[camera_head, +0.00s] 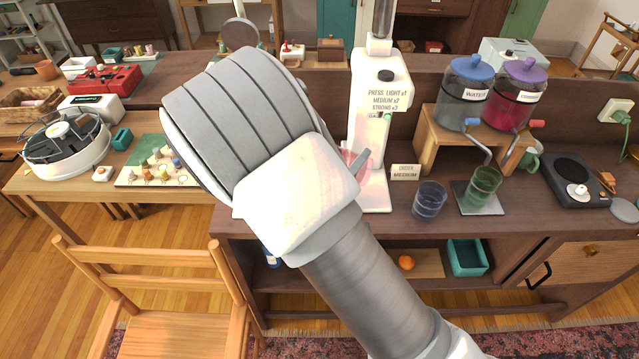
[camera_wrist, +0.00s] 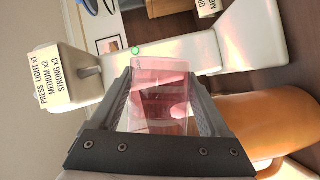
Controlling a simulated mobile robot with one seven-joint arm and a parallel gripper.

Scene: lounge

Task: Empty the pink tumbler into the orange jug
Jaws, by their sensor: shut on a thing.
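My gripper (camera_wrist: 160,92) is shut on the pink tumbler (camera_wrist: 160,88), which is clear pink and sits between both fingers in the wrist view. In the head view my arm hides most of the gripper, and only a pink sliver of the tumbler (camera_head: 357,163) shows beside the white machine. The orange jug (camera_wrist: 265,125) is close by at the right of the wrist view, partly cut by the frame and covered by the gripper. It is hidden in the head view. I cannot tell what the tumbler holds or how far it is tilted.
The white dispenser (camera_head: 378,100) stands right behind the gripper. A blue glass (camera_head: 430,200) and a green glass (camera_head: 483,187) stand to its right. Water (camera_head: 464,95) and pink-red (camera_head: 514,95) jars sit on a wooden stand. A hot plate (camera_head: 572,178) is farther right.

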